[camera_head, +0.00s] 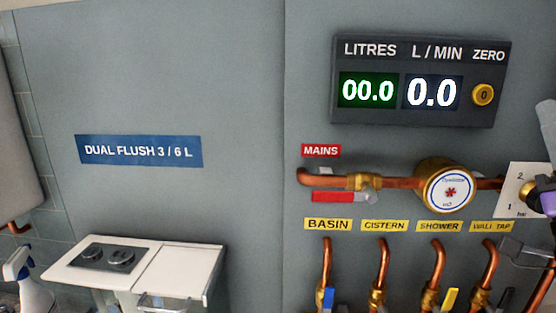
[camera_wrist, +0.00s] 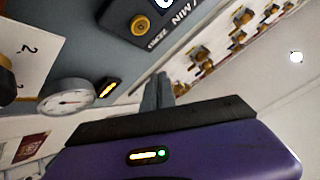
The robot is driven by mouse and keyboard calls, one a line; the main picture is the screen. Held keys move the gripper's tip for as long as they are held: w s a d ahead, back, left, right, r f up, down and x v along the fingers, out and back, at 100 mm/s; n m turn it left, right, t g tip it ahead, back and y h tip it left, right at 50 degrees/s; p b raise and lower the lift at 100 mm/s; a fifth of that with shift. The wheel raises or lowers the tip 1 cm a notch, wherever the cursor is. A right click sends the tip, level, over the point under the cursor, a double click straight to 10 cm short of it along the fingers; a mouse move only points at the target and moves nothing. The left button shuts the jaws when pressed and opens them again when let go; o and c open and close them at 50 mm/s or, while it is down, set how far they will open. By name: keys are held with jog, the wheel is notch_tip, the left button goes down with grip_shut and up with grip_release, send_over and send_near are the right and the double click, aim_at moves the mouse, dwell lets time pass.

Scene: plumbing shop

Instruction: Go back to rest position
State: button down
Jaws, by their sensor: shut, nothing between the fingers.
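My gripper (camera_wrist: 158,82) shows in the wrist view. Its purple body fills the bottom, and two grey fingers stand together above a dark bar, shut with nothing between them. The fingers point toward the grey wall panel, apart from any object as far as I can see. In the head view a purple part cut off at the right edge may belong to my arm; I cannot be sure.
The panel bears a litres display (camera_head: 420,82), a round brass meter (camera_head: 447,187) and a copper mains pipe with a red lever (camera_head: 338,197). Copper branch pipes stand below. A white cistern top (camera_head: 180,268) and a spray bottle (camera_head: 32,285) are lower left. A pressure gauge (camera_wrist: 66,104) shows near my gripper.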

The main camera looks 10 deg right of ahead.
jog(key=s+a+f+n+g+y, duration=0.15)
jog(key=a+f, duration=0.25)
jog(key=f, duration=0.5)
jog(key=s+a+f+n+g, duration=0.2)
jog(key=s+a+f, duration=0.15)
jog(key=f, duration=0.65)
jog(key=s+a+f+n+g+y, duration=0.15)
jog(key=a+f, duration=0.25)
jog(key=f, duration=0.5)
jog(key=s+a+f+n+g+y, duration=0.2)
jog(key=s+a+f+g+y, duration=0.1)
jog(key=s+a+f, duration=0.3)
jog(key=s+a+f+n+g+y, duration=0.3)
jog(key=s+a+f, duration=0.2)
jog(key=s+f, duration=0.6)
jog(key=s, duration=0.2)
jog(key=shift+s+a+n+y, duration=0.3)
jog(key=shift+s+a, duration=0.05)
jog(key=c, duration=2.2)
grip_release()
